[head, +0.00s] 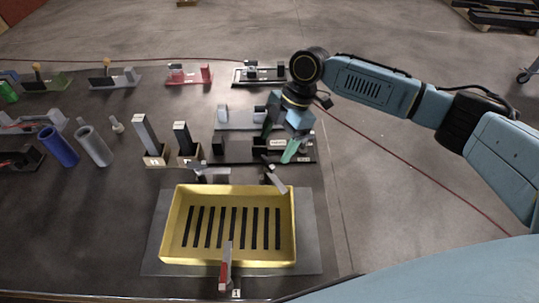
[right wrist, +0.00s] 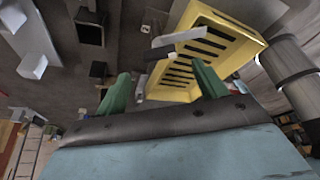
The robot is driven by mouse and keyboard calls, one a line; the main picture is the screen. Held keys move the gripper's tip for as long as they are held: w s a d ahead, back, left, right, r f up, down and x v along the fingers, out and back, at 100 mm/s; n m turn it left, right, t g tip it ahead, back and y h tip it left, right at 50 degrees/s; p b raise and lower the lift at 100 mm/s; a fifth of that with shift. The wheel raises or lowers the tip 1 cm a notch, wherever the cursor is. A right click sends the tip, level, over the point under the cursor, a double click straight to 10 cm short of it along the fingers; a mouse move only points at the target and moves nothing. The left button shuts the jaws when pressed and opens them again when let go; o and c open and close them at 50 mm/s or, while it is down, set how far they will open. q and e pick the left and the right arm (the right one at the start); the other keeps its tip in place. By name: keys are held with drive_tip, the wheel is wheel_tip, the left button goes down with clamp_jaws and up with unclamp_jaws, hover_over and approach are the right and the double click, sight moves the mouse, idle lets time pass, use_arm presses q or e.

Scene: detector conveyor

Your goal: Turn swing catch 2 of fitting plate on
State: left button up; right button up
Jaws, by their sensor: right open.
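The fitting plate (head: 310,235) is a grey sheet under a yellow slotted tray (head: 180,215). The tray also shows in the right wrist view (right wrist: 245,40). A swing catch with a red and grey lever (head: 226,268) stands at the tray's near edge, by a label "1". Two more grey catches stand at the far edge, one at the left (head: 203,173) and one at the right (head: 273,180). I cannot read which is catch 2. My right gripper (head: 281,141) is open and empty, above and beyond the far right catch. A light grey catch lever (right wrist: 178,40) shows ahead of its green fingers (right wrist: 163,82).
A dark fixture (head: 235,150) lies under my right gripper, with a grey fixture (head: 240,118) behind it. Two upright bars in wooden blocks (head: 155,158) stand left of them. Blue (head: 60,148) and grey (head: 95,147) cylinders stand further left.

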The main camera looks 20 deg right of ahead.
sight(268, 162)
use_arm(q)
drive_tip(key=shift+w, duration=0.45)
use_arm(e)
drive_tip(key=shift+x, duration=2.75)
drive_tip(key=c, duration=1.4)
